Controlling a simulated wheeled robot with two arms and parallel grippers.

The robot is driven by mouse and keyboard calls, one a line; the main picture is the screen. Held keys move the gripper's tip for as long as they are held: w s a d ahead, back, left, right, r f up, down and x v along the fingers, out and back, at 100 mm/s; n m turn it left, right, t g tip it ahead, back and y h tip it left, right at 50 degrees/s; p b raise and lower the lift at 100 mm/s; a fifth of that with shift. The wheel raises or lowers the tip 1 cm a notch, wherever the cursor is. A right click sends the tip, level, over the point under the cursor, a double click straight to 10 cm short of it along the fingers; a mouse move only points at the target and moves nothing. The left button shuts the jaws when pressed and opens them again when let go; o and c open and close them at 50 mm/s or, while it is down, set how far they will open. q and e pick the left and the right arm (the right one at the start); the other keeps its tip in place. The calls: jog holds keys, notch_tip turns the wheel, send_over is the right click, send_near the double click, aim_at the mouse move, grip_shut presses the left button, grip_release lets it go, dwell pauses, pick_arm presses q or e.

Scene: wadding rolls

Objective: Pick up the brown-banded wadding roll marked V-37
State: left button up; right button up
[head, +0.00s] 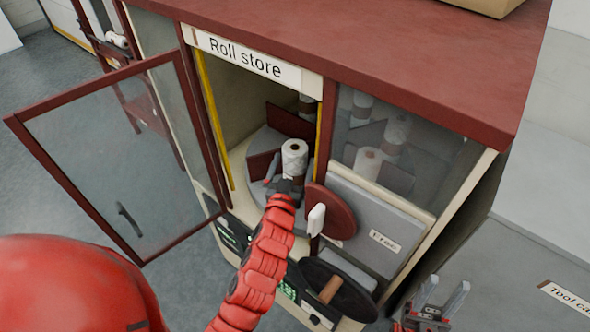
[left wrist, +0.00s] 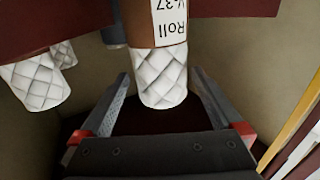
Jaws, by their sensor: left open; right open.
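The wadding roll (head: 294,158) stands upright on a grey turntable inside the open compartment of the roll store. In the left wrist view, the same roll (left wrist: 160,75) appears upside down, white and quilted, with a brown band and a label reading "Roll V-37". My left gripper (head: 284,180) reaches through the open door. Its jaws (left wrist: 160,92) are open, one finger on each side of the roll; contact cannot be told. My right gripper (head: 445,293) is open and empty, low at the right outside the cabinet.
The glass door (head: 120,150) stands open at left. Dark red dividers (head: 263,165) split the turntable. Other rolls (head: 368,163) stand behind the fixed glass; another roll (left wrist: 36,84) shows in the left wrist view. A red disc (head: 331,211) and a black handwheel (head: 338,290) project from the front.

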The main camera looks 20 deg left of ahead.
pick_arm(q)
jog(key=shift+w+a+r+p, duration=0.1)
jog(key=shift+w+p, duration=0.1)
jog(key=shift+w, duration=0.45)
jog(key=shift+w+a+r+p, duration=0.1)
jog(key=shift+w+p, duration=0.1)
jog(key=shift+w, duration=0.4)
jog(key=shift+w+f, duration=0.25)
jog(key=shift+w, duration=0.15)
jog(key=shift+s, duration=0.1)
grip_shut()
